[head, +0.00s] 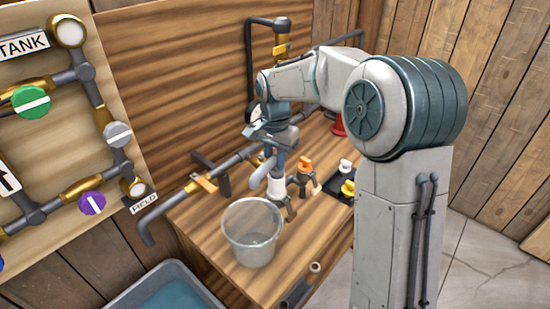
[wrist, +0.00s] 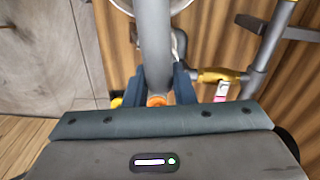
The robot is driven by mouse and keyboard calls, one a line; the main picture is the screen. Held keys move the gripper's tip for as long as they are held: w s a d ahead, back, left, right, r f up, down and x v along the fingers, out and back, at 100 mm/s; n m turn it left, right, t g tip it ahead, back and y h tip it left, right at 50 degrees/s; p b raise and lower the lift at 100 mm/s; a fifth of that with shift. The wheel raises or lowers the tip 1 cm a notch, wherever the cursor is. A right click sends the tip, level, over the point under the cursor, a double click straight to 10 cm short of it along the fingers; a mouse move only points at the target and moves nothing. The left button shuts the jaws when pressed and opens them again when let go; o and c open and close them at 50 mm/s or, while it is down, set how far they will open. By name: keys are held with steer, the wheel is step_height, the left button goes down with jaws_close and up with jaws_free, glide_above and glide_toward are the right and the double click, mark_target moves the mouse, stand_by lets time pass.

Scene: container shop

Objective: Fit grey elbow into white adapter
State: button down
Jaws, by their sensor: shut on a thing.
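My gripper (head: 274,145) is above the wooden bench, pointing down. In the wrist view its two fingers (wrist: 160,88) are closed on a grey pipe piece, the grey elbow (wrist: 155,40), which runs up the picture away from the palm. In the head view the light grey elbow (head: 264,164) shows below the fingers, partly hidden by them. The white adapter (head: 277,186) is upright on a stand directly below the gripper. The elbow's lower end is close to the adapter's top; I cannot tell whether they touch or are fitted.
A clear bucket (head: 252,243) stands just in front of the adapter. Grey pipework with an orange-handled valve (head: 205,183) runs at its left. Orange, white and yellow fittings (head: 347,187) are at its right. A blue basin (head: 165,288) is on the floor at lower left.

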steer(key=shift+f+b, duration=0.45)
steer(key=shift+f, duration=0.15)
steer(key=c, duration=1.1)
jaws_free()
step_height(320, 180, up, 14)
steer(key=shift+f+b, duration=0.1)
steer(key=shift+b, duration=0.2)
steer(key=s+d+f+n+t, duration=0.1)
steer(key=s+d+f+n, duration=0.1)
steer(key=s, duration=0.6)
steer(key=s+d+f+n+t, duration=0.1)
steer(key=s+d+f+n, duration=0.2)
steer(key=s, duration=0.6)
steer(key=s+d+f+n+t, duration=0.1)
steer(key=s+d+f+n, duration=0.1)
steer(key=s+d+f, duration=0.3)
steer(key=shift+s+d+f+n, duration=0.1)
steer(key=shift+s+d, duration=0.1)
steer(key=shift+s, duration=0.45)
steer(key=shift+s+d+f+n, duration=0.1)
steer(key=shift+s+d, duration=0.05)
steer(key=shift+s, duration=0.5)
steer(key=shift+s+d+f+n, duration=0.1)
steer(key=shift+s+d, duration=0.1)
steer(key=shift+s, duration=0.45)
